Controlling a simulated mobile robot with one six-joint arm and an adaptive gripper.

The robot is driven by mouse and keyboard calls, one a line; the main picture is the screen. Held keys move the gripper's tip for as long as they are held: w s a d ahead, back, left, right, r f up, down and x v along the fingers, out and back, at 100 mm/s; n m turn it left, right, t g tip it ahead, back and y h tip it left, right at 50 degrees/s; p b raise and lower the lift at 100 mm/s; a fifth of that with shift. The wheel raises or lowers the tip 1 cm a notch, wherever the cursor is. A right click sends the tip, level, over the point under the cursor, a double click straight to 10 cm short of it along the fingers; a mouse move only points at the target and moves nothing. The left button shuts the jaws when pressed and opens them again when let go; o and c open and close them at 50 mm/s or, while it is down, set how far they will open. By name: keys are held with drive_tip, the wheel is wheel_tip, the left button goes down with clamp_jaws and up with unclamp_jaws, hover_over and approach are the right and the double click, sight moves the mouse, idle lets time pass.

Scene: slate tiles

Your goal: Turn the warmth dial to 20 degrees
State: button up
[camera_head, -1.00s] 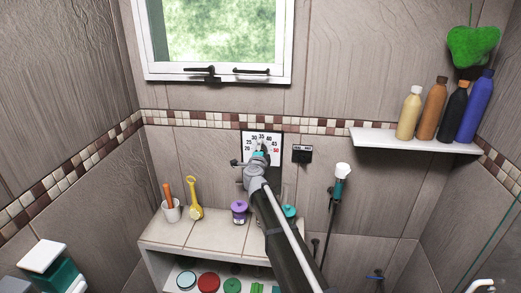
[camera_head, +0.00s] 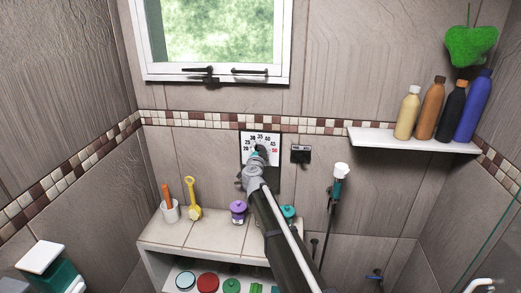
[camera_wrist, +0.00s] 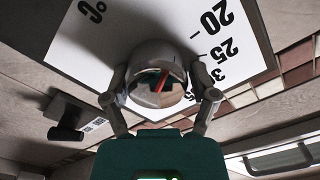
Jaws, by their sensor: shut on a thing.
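The warmth dial is a round, shiny metal knob (camera_wrist: 150,55) with a red line on its face, set on a white scale plate (camera_wrist: 95,45). My gripper (camera_wrist: 159,82) is shut on the knob, one finger on each side. In the head view my gripper (camera_head: 257,156) covers the knob and the lower plate. The red line slants toward the side of the 20 and 25 marks; its exact reading is unclear.
A small black box (camera_head: 301,154) is on the wall right of the plate. A bench (camera_head: 222,236) below holds a purple jar (camera_head: 238,211), a yellow scoop (camera_head: 193,199) and a white cup (camera_head: 170,210). A hand shower (camera_head: 340,180) hangs at the right.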

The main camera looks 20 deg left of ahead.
drive_tip(key=shift+a+r, duration=0.1)
drive_tip(key=shift+a, duration=0.1)
drive_tip(key=shift+c, duration=0.2)
drive_tip(key=o, duration=1.1)
drive_tip(key=shift+s+r, duration=0.1)
drive_tip(key=shift+s, duration=0.1)
drive_tip(key=shift+c, duration=0.2)
drive_tip(key=shift+d, duration=0.1)
drive_tip(key=shift+d, duration=0.1)
drive_tip(key=shift+m, duration=0.4)
